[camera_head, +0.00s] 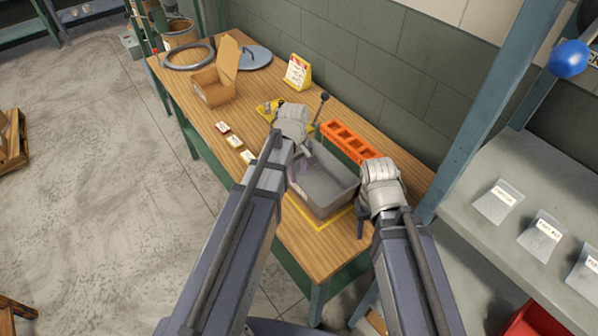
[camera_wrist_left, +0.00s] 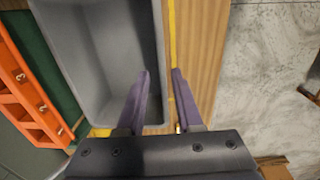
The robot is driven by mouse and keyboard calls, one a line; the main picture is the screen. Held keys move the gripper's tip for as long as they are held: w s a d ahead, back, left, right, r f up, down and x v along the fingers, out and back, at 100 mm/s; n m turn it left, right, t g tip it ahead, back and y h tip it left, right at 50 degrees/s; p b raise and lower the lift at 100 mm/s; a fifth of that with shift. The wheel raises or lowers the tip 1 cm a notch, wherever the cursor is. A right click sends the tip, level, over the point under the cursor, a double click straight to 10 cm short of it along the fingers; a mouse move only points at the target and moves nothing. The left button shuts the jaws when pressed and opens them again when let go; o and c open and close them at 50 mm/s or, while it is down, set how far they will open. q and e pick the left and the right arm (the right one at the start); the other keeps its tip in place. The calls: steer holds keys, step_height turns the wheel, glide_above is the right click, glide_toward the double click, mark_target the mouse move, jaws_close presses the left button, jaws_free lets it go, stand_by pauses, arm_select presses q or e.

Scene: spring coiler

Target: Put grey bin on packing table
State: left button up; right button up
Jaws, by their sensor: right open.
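The grey bin (camera_head: 325,184) stands upright and empty on the wooden packing table (camera_head: 290,237), inside a yellow taped outline (camera_head: 323,224). My left gripper (camera_head: 299,171) is at the bin's left side. In the left wrist view its two purple fingers (camera_wrist_left: 161,72) straddle the side wall of the bin (camera_wrist_left: 105,55), one inside and one outside, with a gap between them. My right gripper (camera_head: 361,222) is open beside the bin's right end; its fingers are partly hidden by its wrist, and I cannot tell whether it touches the bin.
An orange slotted rack (camera_head: 350,142) is close behind the bin. Small labelled blocks (camera_head: 235,141), a cardboard box (camera_head: 214,88), a yellow sign (camera_head: 298,71) and a round grey disc (camera_head: 254,57) stand further left. A blue post (camera_head: 500,100) and shelf with labelled bags (camera_head: 497,202) are right.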

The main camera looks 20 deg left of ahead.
arm_select(q)
steer(key=s+d+r+m+y+p, duration=0.1)
steer(key=s+d+r+m, duration=0.3)
steer(key=s+d+m, duration=0.6)
steer(key=s+m+p, duration=0.1)
steer(key=s+m, duration=0.3)
steer(key=shift+d+g+y+p, duration=0.3)
steer(key=shift+d+p, duration=0.05)
steer(key=shift+d, duration=0.05)
arm_select(e)
step_height(320, 180, up, 4)
steer(key=shift+f, duration=0.1)
